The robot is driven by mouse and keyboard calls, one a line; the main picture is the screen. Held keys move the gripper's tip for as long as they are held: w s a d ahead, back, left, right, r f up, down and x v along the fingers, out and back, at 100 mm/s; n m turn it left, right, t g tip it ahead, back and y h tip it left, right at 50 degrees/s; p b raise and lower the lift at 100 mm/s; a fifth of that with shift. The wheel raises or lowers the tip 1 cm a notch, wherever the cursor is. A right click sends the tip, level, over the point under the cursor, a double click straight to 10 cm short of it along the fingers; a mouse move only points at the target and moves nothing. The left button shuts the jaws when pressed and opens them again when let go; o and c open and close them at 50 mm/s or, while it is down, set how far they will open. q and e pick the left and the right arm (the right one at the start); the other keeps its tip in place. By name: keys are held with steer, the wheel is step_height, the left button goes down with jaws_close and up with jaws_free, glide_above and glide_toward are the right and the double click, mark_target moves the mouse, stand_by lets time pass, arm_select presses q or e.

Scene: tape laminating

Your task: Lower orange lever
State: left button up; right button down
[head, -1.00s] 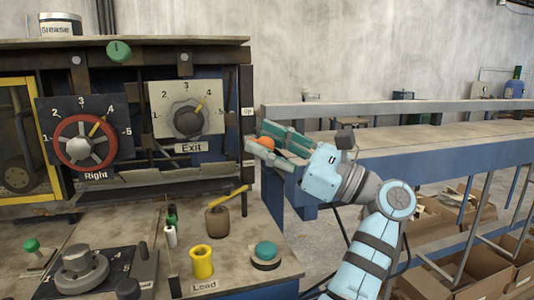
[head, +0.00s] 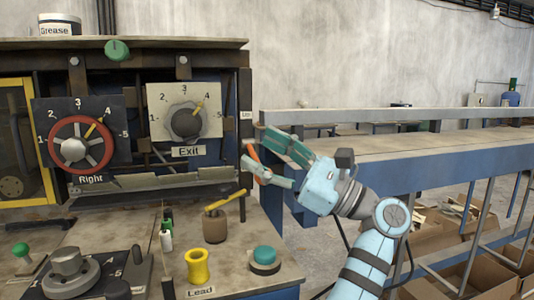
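The orange lever (head: 254,155) sticks out at the right side of the machine, beside its right edge post. It slants down to the right, and its lower end is partly hidden by a finger. The upper finger is above the lever, and the lower finger overlaps the lever's lower part. I cannot tell whether the fingers touch it.
The machine's front carries the Exit dial (head: 186,122) and the Right dial (head: 74,149). Below stand a yellow Lead cup (head: 198,267), a teal button (head: 264,256) and a brown pot (head: 215,228) with a yellow handle. A long blue-framed bench (head: 420,147) extends to the right.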

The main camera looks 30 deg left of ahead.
arm_select(q)
step_height(320, 180, up, 10)
stand_by(0.5)
steer(key=shift+d+f, duration=0.1)
